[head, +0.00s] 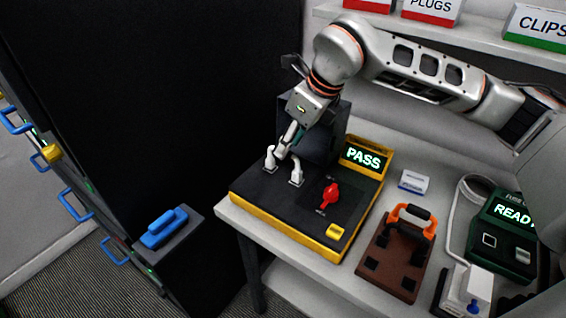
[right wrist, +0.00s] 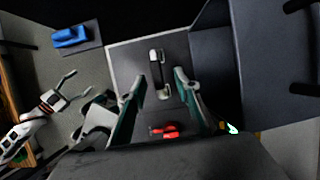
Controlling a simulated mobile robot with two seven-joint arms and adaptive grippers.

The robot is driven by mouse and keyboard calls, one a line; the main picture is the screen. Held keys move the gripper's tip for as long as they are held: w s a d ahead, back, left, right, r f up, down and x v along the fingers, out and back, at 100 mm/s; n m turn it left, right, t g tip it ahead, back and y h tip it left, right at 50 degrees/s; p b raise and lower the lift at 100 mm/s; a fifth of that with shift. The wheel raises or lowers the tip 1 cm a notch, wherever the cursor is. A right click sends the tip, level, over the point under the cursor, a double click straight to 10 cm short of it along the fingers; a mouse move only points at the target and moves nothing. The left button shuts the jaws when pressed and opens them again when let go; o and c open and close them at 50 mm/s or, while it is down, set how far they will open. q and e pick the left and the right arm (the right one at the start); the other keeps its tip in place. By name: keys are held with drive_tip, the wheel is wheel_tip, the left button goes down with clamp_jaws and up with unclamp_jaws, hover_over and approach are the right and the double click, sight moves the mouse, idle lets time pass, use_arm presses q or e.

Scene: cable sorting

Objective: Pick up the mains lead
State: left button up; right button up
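Two white plug ends, (head: 270,158) and (head: 296,174), stand upright on the black top of the yellow tester (head: 290,226). They look like the ends of the mains lead; the cord between them is mostly hidden. In the right wrist view, white end pieces (right wrist: 155,56) show, one just beyond my fingers and one between them. My right gripper (head: 284,151) points down close over the plugs. In the right wrist view its two fingers (right wrist: 160,76) are apart. My left gripper (right wrist: 78,84) shows there with its fingers spread and empty.
The tester has a lit PASS display (head: 363,158) and a red knob (head: 330,195). A brown board with an orange-handled tool (head: 412,218) and a green READY device (head: 508,230) stand to the right. A blue block (head: 164,227) sits on a shelf of the dark cabinet.

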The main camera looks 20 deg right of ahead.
drive_tip(key=x, duration=0.3)
drive_tip(key=shift+s+a+f, duration=0.1)
drive_tip(key=shift+a+f, duration=0.2)
drive_tip(key=shift+f, duration=0.3)
use_arm(q)
drive_tip(key=shift+w+r, duration=0.45)
drive_tip(key=shift+r, duration=0.2)
use_arm(e)
drive_tip(key=shift+c, duration=0.4)
clamp_jaws()
use_arm(q)
drive_tip(key=shift+f, duration=0.15)
drive_tip(key=shift+s, duration=0.1)
use_arm(e)
drive_tip(key=shift+r, duration=0.1)
